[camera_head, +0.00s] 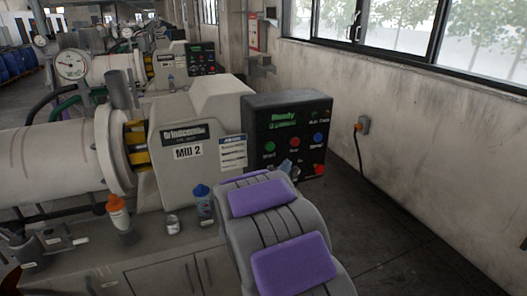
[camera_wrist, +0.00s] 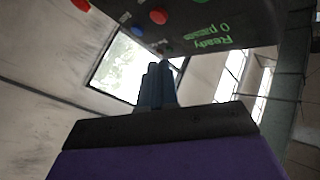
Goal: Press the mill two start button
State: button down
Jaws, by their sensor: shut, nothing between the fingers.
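The Mill 2 control box (camera_head: 260,115) is black, with a green "Ready" display. Its upper button row has a green button (camera_head: 270,146), labelled what looks like "Start", a red button (camera_head: 294,143) and a blue button (camera_head: 318,138). A larger red button (camera_head: 319,170) is at the lower right. My gripper (camera_head: 288,166) is in front of the box's lower part, below the button row. Contact cannot be told.
The Mill 2 housing (camera_head: 185,150) stands left of the box. A blue bottle (camera_head: 203,204), a small jar (camera_head: 173,224) and an orange-capped bottle (camera_head: 118,212) stand on the bench. A wall socket with cable (camera_head: 363,125) is at right. Floor right of my arm is clear.

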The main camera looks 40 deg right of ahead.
aim_at(270, 147)
jog(key=w+p, duration=0.1)
jog(key=w, duration=0.2)
jog(key=w+d+p, duration=0.1)
jog(key=w, duration=0.1)
jog(key=w+d+p, duration=0.1)
jog(key=w, duration=0.2)
jog(key=shift+w+p, duration=0.35)
dwell(2.2)
jog(key=shift+w+r, duration=0.1)
jog(key=shift+w, duration=0.2)
jog(key=shift+w+d+p, duration=0.1)
jog(key=shift+w+p, duration=0.35)
jog(key=shift+w, duration=0.05)
dwell(0.7)
dwell(0.3)
jog(key=shift+s+b, duration=0.4)
jog(key=shift+s, duration=0.5)
